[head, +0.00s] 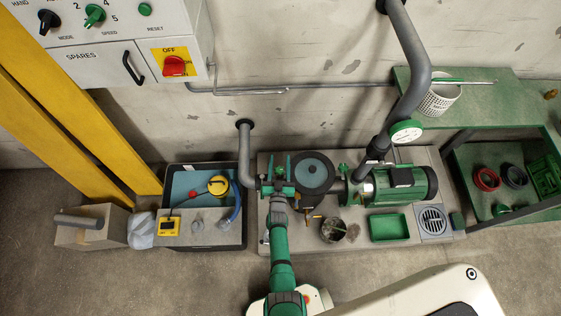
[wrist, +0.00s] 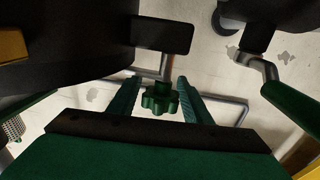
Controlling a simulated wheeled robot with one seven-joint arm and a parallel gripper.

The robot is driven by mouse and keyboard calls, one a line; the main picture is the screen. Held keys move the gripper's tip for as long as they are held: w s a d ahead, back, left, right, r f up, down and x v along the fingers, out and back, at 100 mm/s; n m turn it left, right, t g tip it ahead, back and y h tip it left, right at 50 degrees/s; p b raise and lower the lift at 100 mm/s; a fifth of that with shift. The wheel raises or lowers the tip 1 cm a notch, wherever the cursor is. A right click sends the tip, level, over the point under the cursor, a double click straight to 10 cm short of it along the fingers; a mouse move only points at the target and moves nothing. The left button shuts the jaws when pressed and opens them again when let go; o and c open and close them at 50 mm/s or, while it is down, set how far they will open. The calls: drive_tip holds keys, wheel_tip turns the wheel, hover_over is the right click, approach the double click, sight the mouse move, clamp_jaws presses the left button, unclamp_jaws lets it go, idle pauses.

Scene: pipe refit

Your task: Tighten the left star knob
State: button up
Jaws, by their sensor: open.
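The left star knob (wrist: 160,98) is dark green and lobed. In the wrist view it sits between the two fingers of my gripper (wrist: 157,82), with a gap on each side. The gripper is open. In the head view my gripper (head: 279,186) is at the left side of the pump (head: 313,174), and it and the arm largely cover that knob. A second small green knob (head: 343,169) shows to the right of the round pump housing. How far the left knob is turned cannot be seen.
A grey pipe (head: 246,155) stands close left of my gripper. A green motor (head: 405,186) is at the right. A dish (head: 333,230) and green tray (head: 389,227) lie in front. A dark bin (head: 235,246) with several items is at the left.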

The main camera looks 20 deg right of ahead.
drive_tip(key=shift+c, duration=0.4)
drive_tip(key=c, duration=0.8)
drive_tip(key=shift+w+d+r+m+g+h, duration=0.1)
drive_tip(key=shift+d+m+g+h, duration=0.15)
drive_tip(key=shift+m+h, duration=0.35)
drive_tip(key=o, duration=0.9)
drive_tip(key=shift+a, duration=0.1)
